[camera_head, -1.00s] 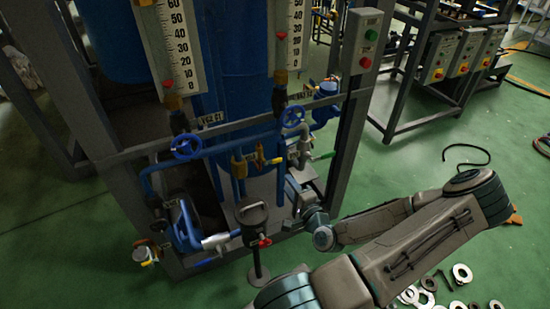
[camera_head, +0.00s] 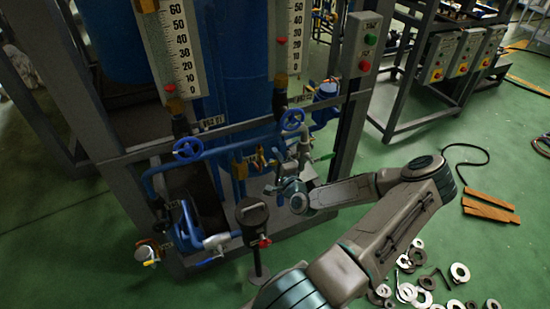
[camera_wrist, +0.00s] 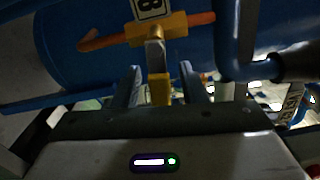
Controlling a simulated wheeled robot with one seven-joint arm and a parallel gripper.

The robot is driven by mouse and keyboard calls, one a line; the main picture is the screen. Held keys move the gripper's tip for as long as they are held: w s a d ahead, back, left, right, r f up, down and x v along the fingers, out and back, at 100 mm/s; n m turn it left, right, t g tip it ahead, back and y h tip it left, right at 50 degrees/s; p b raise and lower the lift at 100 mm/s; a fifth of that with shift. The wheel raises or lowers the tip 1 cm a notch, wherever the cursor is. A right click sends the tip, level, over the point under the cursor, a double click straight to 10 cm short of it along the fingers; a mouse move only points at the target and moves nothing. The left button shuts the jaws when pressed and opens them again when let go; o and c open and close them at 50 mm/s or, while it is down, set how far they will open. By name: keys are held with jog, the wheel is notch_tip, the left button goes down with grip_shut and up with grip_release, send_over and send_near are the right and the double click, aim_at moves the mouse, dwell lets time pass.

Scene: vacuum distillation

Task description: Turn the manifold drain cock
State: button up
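In the wrist view, a yellow-brass cock (camera_wrist: 158,30) sits across a blue pipe (camera_wrist: 100,50), with orange lever ends to its left and right. A metal and yellow stem (camera_wrist: 158,85) points from it down towards my gripper (camera_wrist: 160,88). My gripper's two fingers are open, one on each side of this stem, with a visible gap on both sides. In the head view, brass cocks (camera_head: 240,168) show on the blue pipework low in the frame. My gripper (camera_head: 272,188) is just below and right of them, small and partly hidden by my wrist.
Blue handwheels (camera_head: 188,149) are on the pipes nearby. A dark, round-headed stand (camera_head: 252,214) is close to my gripper on the left. The grey frame post (camera_head: 346,135) rises on the right. Loose metal rings (camera_head: 408,292) lie on the green floor.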

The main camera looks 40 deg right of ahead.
jog(key=shift+w, duration=0.2)
jog(key=shift+c, duration=0.4)
grip_shut()
jog(key=shift+r+n+b, duration=0.3)
jog(key=shift+n+b, duration=0.45)
jog(key=shift+n, duration=0.05)
jog(key=shift+o, duration=0.4)
grip_release()
